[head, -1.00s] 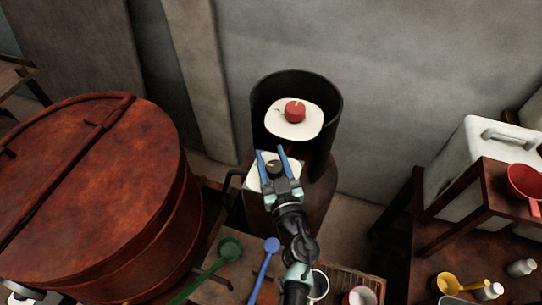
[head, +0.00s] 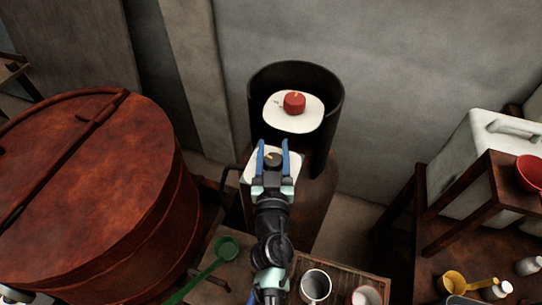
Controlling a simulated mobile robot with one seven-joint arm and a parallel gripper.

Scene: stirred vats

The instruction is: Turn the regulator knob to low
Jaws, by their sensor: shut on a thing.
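A small black knob (head: 272,161) with a pale orange mark sits on a white plate (head: 253,169), in front of a dark curved metal guard (head: 332,98). My gripper (head: 273,147) has its blue fingers on either side of this knob and is shut on it. Its wrist hides the plate's lower part. A second knob, red with a pale mark (head: 294,101), stands on another white plate (head: 311,117) inside the guard, apart from my gripper. The pictures do not clearly show any setting labels.
A large reddish-brown lidded vat (head: 95,190) stands at left. A green ladle (head: 226,247) and a dark-filled cup (head: 315,285) are near my arm.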

